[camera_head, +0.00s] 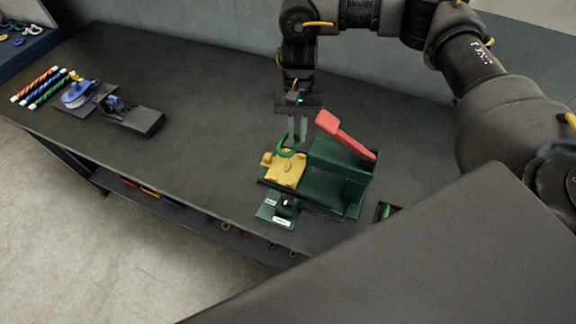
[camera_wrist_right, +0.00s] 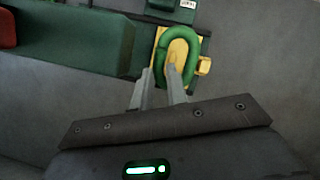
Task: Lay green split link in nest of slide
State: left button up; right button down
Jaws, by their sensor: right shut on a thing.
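The green split link (camera_head: 289,153) is an open loop held at the fingertips of my right gripper (camera_head: 297,139). In the right wrist view the link (camera_wrist_right: 180,42) overlaps the yellow slide (camera_wrist_right: 162,45) from above. My right gripper (camera_wrist_right: 163,94) is shut on the link's near side. The yellow slide (camera_head: 286,172) sits at the left of the green press body (camera_head: 335,170). The slide's nest is largely hidden by the link in the wrist view. I cannot tell whether the link touches the slide. My left gripper is not in view.
A red lever (camera_head: 343,132) rises from the press, close to the right of my gripper. A blue tool (camera_head: 78,97), a black device (camera_head: 131,115) and striped rods (camera_head: 40,88) lie at the left of the dark bench (camera_head: 190,165). The middle of the bench is clear.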

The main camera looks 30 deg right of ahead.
jog(key=shift+f, duration=0.4)
send_over(295, 166)
jog(key=w, duration=0.1)
jog(key=f, duration=0.3)
jog(key=d+f, duration=0.1)
jog(key=f, duration=0.1)
jog(key=shift+w, duration=0.2)
jog(key=shift+a+f, duration=0.15)
jog(key=shift+f, duration=2.05)
jog(key=c, duration=1.4)
grip_release()
jog(key=shift+f, duration=0.1)
